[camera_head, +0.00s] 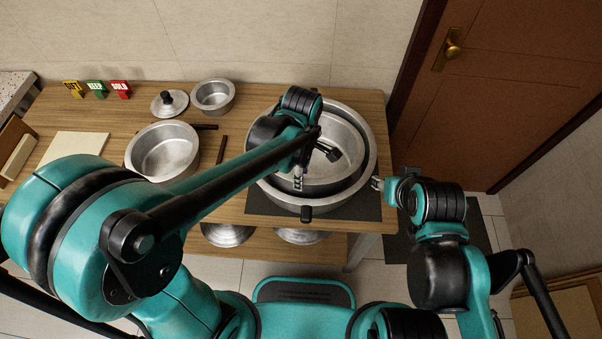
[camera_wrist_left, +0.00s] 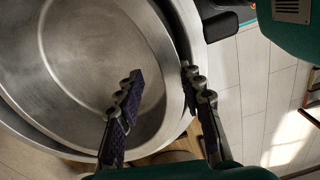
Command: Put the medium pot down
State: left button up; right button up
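A metal pot, apparently the medium pot (camera_head: 335,165), sits inside a larger pot (camera_head: 372,160) at the table's right end. My left gripper (camera_head: 298,183) is over the near-left part of the inner pot. In the left wrist view its fingers (camera_wrist_left: 162,76) are spread apart, one over the pot's (camera_wrist_left: 75,70) inside, the other at the rim side. The fingers do not look closed on the wall; contact is unclear. My right gripper (camera_head: 379,183) is beside the large pot's right side, its fingers too small to read. My left arm hides part of both pots.
Another wide pot (camera_head: 163,151), a small pot (camera_head: 213,96) and a lid (camera_head: 169,103) stand on the wooden table (camera_head: 110,115). Price signs (camera_head: 96,89) are at the back left. A dark mat (camera_head: 362,208) lies under the large pot. A door (camera_head: 515,85) is at right.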

pick_arm(q)
notch_tip(320, 180, up, 12)
jog(key=p, duration=0.3)
jog(key=s+a+m+t, duration=0.2)
jog(key=a+m+t, duration=0.1)
jog(key=a+m, duration=0.4)
jog(key=s+a+m+t, duration=0.3)
jog(key=a+m+t, duration=0.1)
jog(key=a+m, duration=0.4)
jog(key=shift+s+r+m+t, duration=0.2)
jog(key=shift+m+t, duration=0.1)
jog(key=shift+m, duration=0.3)
jog(key=shift+f, duration=0.1)
jog(key=shift+f+b, duration=2.05)
jog(key=shift+f, duration=0.15)
